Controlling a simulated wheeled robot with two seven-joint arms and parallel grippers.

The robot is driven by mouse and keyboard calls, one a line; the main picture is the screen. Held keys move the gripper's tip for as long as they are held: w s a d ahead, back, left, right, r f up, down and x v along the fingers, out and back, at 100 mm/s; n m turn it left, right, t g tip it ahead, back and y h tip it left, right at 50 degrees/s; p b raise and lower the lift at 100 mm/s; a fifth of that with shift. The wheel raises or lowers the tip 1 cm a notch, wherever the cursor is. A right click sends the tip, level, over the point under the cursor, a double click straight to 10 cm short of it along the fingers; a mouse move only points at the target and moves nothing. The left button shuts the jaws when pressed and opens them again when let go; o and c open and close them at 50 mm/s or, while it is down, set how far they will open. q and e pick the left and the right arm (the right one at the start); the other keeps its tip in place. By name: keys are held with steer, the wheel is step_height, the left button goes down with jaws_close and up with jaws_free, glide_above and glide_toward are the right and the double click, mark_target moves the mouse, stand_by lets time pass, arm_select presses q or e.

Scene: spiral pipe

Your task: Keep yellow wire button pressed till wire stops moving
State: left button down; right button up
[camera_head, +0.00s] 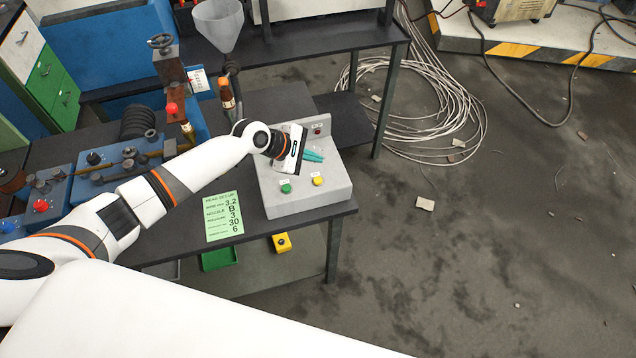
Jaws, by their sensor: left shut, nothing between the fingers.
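The yellow button (317,181) sits on the sloped top of a grey control box (310,204), right of a green button (286,187). My left gripper (315,156) is over the box, just behind the yellow button in the picture. Its teal fingers are shut with nothing between them. The fingertips look apart from the yellow button, which is in plain view. Whether the button is pushed in cannot be told. My right gripper is not in view.
A small red part (318,131) is on the box's raised back panel. A green settings sheet (223,216) lies on the dark table left of the box. Blue machinery (120,165) and a grey funnel (219,20) stand further left. Open floor is on the right.

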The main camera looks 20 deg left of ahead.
arm_select(q)
steer(key=b, duration=0.4)
glide_above(322, 179)
steer(key=s+a, duration=0.1)
steer(key=a, duration=0.1)
steer(key=f, duration=0.4)
steer(key=shift+s+f, duration=0.2)
steer(key=shift+f, duration=0.2)
steer(key=shift+f+b, duration=0.5)
steer(key=shift+f, duration=0.3)
steer(key=shift+f, duration=0.15)
steer(key=shift+f, duration=0.25)
steer(key=shift+f, duration=0.45)
stand_by(3.3)
stand_by(0.6)
steer(key=shift+r+p, duration=0.85)
steer(key=shift+p, duration=0.15)
